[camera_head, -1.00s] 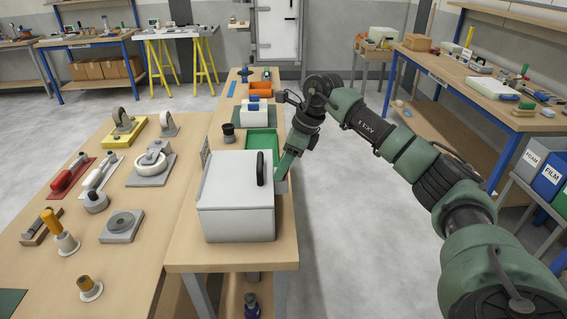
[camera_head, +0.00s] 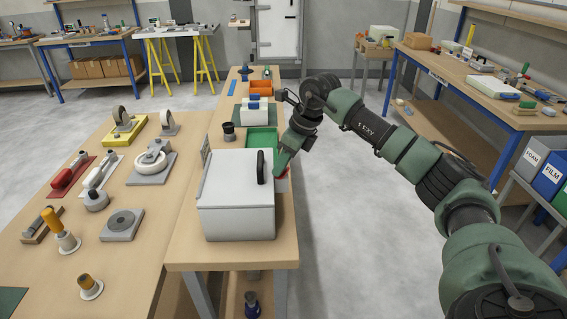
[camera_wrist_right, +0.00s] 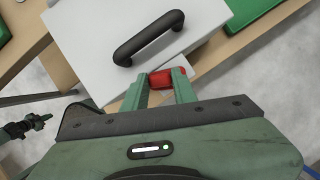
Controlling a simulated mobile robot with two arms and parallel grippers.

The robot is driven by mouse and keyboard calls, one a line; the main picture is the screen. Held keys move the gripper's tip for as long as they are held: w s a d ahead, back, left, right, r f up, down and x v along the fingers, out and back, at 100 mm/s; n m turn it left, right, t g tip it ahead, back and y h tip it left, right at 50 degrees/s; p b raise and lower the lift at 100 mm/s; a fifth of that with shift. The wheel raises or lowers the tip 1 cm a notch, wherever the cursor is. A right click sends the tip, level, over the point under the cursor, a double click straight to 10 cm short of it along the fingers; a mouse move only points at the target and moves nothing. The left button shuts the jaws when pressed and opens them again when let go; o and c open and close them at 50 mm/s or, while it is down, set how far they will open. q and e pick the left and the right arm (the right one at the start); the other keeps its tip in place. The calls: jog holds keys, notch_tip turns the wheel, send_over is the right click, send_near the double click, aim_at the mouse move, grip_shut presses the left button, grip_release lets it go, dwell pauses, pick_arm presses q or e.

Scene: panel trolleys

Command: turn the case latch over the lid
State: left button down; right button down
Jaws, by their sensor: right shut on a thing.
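The case (camera_head: 237,222) is a pale grey box with its lid (camera_head: 225,175) down and a black handle (camera_head: 262,167) on top. It stands on the narrow wooden bench. The latch (camera_wrist_right: 167,78) is a small red piece at the case's edge beside the handle in the right wrist view. My right gripper (camera_wrist_right: 160,82) has its two green fingers on either side of the red latch and is shut on it. In the head view the right gripper (camera_head: 281,168) is at the case's right side, and the latch is mostly hidden there. My left gripper is not in view.
A green tray (camera_head: 262,132), a black cup (camera_head: 229,132) and a white box with blue parts (camera_head: 255,109) stand behind the case. Casters and handled tools crowd the left table (camera_head: 150,225). The floor (camera_head: 350,240) right of the bench is clear.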

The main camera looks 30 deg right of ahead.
jog(key=m, duration=0.2)
jog(key=m+h, duration=0.1)
jog(key=shift+w+a+r+m+t, duration=0.1)
jog(key=shift+w+a+m+t, duration=0.2)
jog(key=shift+t, duration=0.1)
jog(key=m+h, duration=0.1)
jog(key=m, duration=0.2)
jog(key=shift+w+a+m+h+b, duration=0.1)
jog(key=shift+w+m+h+b, duration=0.2)
jog(key=shift+h, duration=0.1)
jog(key=m+h, duration=0.1)
jog(key=m, duration=0.1)
jog(key=w+m+h, duration=0.1)
jog(key=m, duration=0.2)
jog(key=shift+m+b, duration=0.3)
jog(key=shift+b, duration=0.1)
jog(key=c, duration=1.1)
grip_release()
jog(key=shift+g, duration=0.3)
jog(key=shift+s, duration=0.1)
